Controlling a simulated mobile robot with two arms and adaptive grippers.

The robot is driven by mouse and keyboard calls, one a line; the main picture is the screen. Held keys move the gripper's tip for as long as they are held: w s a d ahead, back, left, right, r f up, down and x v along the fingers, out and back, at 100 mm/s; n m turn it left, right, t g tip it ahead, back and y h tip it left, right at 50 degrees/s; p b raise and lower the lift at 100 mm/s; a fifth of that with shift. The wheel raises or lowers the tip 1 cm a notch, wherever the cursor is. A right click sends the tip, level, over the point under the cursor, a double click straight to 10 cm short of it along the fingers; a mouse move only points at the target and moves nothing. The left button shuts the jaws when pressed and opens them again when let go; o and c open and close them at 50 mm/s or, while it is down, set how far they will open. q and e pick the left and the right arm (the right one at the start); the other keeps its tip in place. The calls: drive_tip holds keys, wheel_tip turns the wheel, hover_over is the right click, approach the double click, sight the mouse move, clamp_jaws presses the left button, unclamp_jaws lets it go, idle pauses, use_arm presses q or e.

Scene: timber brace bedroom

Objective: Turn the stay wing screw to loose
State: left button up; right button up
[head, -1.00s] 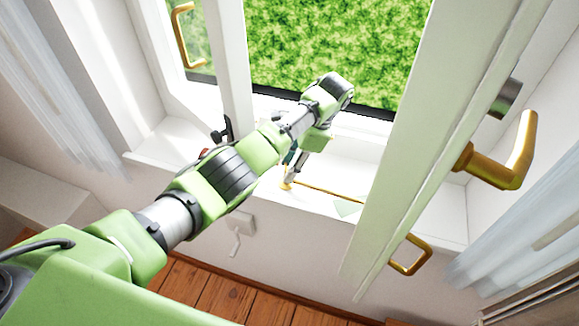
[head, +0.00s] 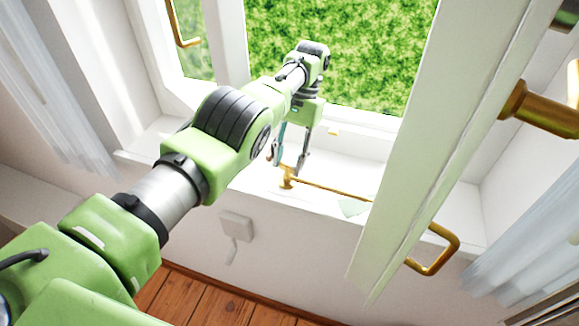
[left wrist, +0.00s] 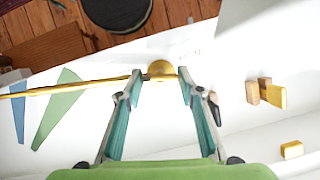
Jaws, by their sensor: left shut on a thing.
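The brass stay (head: 330,191) is a thin bar running right from a small brass post on the white sill to the open window sash. It also shows in the left wrist view (left wrist: 75,86). The brass wing screw (head: 287,180) tops the post at the bar's left end; in the left wrist view it is a rounded brass piece (left wrist: 160,69). My right gripper is out of view.
The open sash (head: 425,130) stands right of my arm, with a brass handle (head: 437,252) low on it. Flat green (left wrist: 60,105) and blue (left wrist: 19,112) pieces lie near the bar. Small yellow and brown blocks (left wrist: 266,91) sit right of the fingers. A curtain (head: 530,245) hangs at right.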

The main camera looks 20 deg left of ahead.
use_arm(q)
drive_tip(key=shift+a+n+h, duration=0.1)
drive_tip(key=shift+n+h, duration=0.4)
drive_tip(key=shift+n, duration=0.6)
drive_tip(key=shift+b, duration=0.3)
drive_tip(key=o, duration=1.1)
